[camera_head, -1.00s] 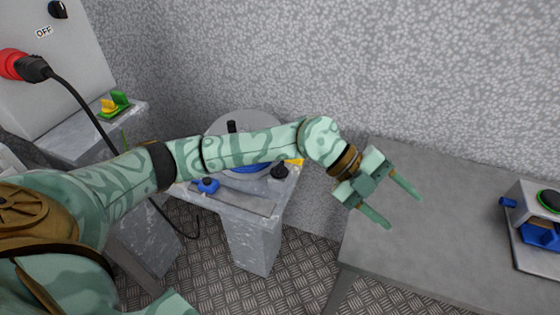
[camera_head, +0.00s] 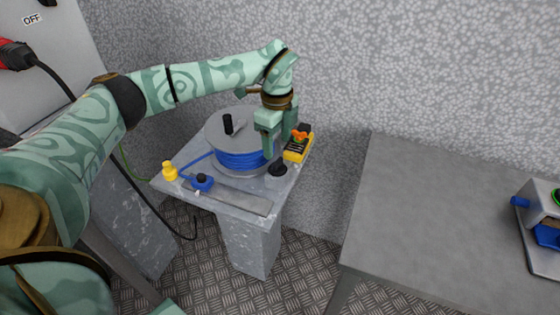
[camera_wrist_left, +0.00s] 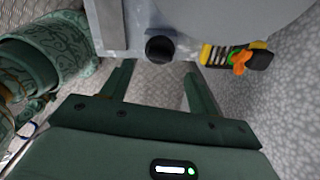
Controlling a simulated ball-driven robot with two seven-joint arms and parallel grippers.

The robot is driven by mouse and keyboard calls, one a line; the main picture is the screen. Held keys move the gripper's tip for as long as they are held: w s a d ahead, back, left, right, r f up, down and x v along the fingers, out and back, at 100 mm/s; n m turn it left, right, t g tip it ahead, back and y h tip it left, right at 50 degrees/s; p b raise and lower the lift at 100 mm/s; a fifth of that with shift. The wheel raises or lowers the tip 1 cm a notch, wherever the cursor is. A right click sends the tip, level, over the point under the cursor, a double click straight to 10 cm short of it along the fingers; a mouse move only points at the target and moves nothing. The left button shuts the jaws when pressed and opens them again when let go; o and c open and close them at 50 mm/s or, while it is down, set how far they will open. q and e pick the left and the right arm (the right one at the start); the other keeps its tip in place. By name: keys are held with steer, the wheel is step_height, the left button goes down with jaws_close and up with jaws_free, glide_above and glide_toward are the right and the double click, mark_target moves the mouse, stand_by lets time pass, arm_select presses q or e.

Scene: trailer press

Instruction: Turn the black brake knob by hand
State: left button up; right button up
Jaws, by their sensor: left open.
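The black brake knob (camera_head: 278,168) stands at the right front corner of the grey pedestal top, beside the reel with blue line (camera_head: 240,160). In the left wrist view the knob (camera_wrist_left: 160,49) is dark and round, just beyond the fingertips and between their lines. My left gripper (camera_head: 277,148) points down, open and empty, above and slightly behind the knob in the head view. I see no contact with it. My right gripper is not in view.
A yellow and black device with an orange part (camera_head: 298,144) is close to the gripper's right. A yellow knob (camera_head: 169,171) and a small blue part with a black top (camera_head: 202,182) stand on the pedestal's left. A grey table (camera_head: 430,220) is mostly bare at right.

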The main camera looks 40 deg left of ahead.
mark_target(277, 161)
arm_select(q)
step_height(277, 161, down, 6)
steer(key=shift+r+b, duration=0.1)
steer(key=shift+b, duration=0.75)
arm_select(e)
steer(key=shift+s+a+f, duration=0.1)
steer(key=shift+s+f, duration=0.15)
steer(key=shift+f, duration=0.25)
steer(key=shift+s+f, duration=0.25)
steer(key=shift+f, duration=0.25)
arm_select(q)
steer(key=c, duration=1)
